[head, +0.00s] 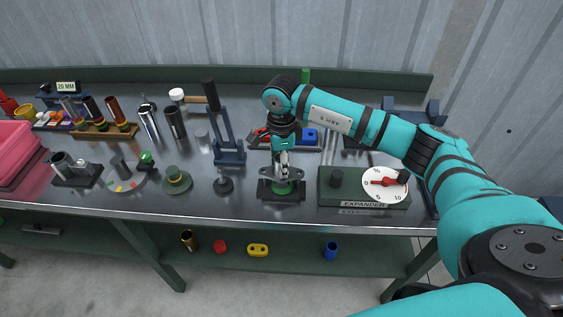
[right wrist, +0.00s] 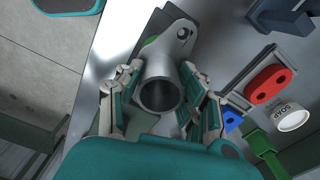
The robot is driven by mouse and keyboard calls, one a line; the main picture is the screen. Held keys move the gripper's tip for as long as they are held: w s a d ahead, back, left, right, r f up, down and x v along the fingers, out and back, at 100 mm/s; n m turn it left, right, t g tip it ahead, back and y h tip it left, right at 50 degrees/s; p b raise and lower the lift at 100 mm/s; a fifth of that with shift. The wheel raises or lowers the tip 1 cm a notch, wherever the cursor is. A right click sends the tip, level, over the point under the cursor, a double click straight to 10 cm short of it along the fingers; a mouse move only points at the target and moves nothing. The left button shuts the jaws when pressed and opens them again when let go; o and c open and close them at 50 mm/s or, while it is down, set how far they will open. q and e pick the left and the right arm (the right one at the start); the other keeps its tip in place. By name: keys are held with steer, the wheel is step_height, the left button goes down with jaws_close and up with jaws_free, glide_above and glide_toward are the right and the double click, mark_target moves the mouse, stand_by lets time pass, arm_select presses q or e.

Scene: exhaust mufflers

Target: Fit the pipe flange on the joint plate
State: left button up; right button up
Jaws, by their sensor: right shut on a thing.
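The pipe flange is a grey metal pipe (right wrist: 160,93) with a flat flange that has bolt holes. In the head view the pipe flange (head: 281,171) is over the joint plate. The joint plate (head: 281,195) is a dark block with a green round face, at the bench's front edge. It shows partly behind the flange in the right wrist view (right wrist: 148,25). My right gripper (head: 283,156) is shut on the pipe, with one finger on each side. The flange looks very close to the plate; I cannot tell whether they touch. My left gripper is not in view.
The expander box (head: 331,198) with a dial stands just right of the joint plate. A small dark round-based part (head: 223,185) and a blue upright stand (head: 230,153) are to the left. Behind my gripper is a tray with a blue block (head: 309,136). The bench front edge is close.

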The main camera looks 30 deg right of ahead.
steer(key=shift+f, duration=0.15)
steer(key=shift+f+b, duration=1.8)
steer(key=o, duration=1.2)
steer(key=shift+c, duration=0.2)
